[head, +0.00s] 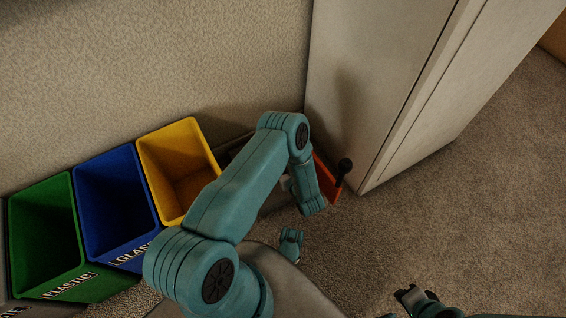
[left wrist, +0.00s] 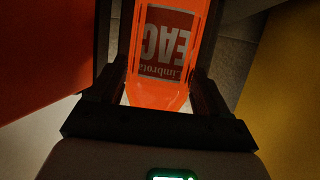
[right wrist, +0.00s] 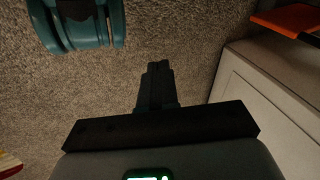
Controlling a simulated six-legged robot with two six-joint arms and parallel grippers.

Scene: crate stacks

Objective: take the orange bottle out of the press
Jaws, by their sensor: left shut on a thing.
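The orange bottle (left wrist: 160,95) shows in the left wrist view, with a red and white label that reads upside down. My left gripper (left wrist: 160,85) is shut on it, one dark finger on each side. The press shows in the head view as an orange-red panel (head: 325,180) with a black-knobbed lever (head: 345,166), partly hidden by my left arm. An orange-red panel (left wrist: 50,55) is close on the left in the left wrist view. I cannot tell whether the bottle is clear of the press. My right gripper (right wrist: 156,75) is shut and empty above the carpet.
Green (head: 45,235), blue (head: 115,200) and yellow (head: 180,165) bins stand along the wall to the left of the press. A pale cabinet (head: 385,80) stands close on its right. The carpet (head: 470,210) at right is clear.

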